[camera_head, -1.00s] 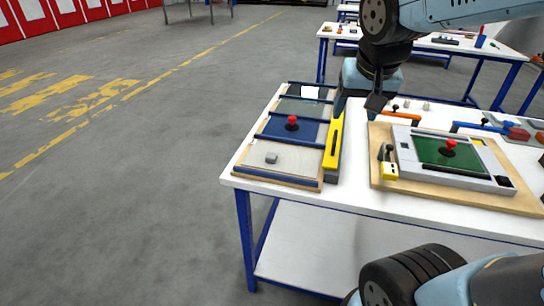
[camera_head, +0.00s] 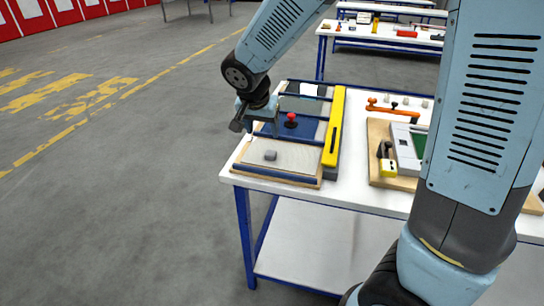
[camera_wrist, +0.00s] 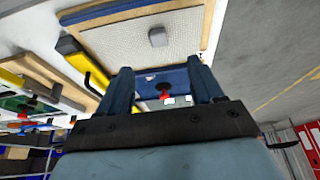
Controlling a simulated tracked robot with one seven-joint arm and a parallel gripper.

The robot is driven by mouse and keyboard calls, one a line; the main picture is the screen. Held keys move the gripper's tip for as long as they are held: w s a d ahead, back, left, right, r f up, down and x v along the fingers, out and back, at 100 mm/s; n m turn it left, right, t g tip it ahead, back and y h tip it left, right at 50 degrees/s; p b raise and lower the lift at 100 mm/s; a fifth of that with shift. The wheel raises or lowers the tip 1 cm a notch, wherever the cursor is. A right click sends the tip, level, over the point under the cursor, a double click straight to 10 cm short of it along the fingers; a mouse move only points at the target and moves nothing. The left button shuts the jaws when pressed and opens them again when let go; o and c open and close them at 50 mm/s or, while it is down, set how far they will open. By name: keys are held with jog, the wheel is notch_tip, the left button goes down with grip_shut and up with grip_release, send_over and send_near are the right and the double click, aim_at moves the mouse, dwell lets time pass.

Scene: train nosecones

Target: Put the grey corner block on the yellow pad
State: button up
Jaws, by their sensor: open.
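The small grey block (camera_head: 270,156) lies on the pale mesh panel (camera_head: 296,160) at the near end of the wooden-framed tray on the white table. In the wrist view the block (camera_wrist: 157,37) is at the top, beyond the fingertips. My gripper (camera_head: 258,122) is over the left side of the tray, above and behind the block. In the wrist view my gripper (camera_wrist: 160,73) is open, with nothing between its fingers. A long yellow bar with a black handle (camera_head: 335,125) stands along the tray's right edge. No flat yellow pad can be made out for certain.
A red knob (camera_head: 291,118) stands on the tray's blue panel, close to my gripper. A second wooden board (camera_head: 378,140) with a grey and green device and a yellow block (camera_head: 388,170) lies to the right, partly hidden by my arm. Bare white table lies between.

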aim_at(270, 154)
jog(key=x, duration=1.3)
jog(key=shift+s+d+f, duration=0.1)
jog(key=shift+d+f, duration=0.05)
jog(key=shift+f, duration=0.1)
jog(key=c, duration=1.2)
jog(key=shift+r, duration=0.15)
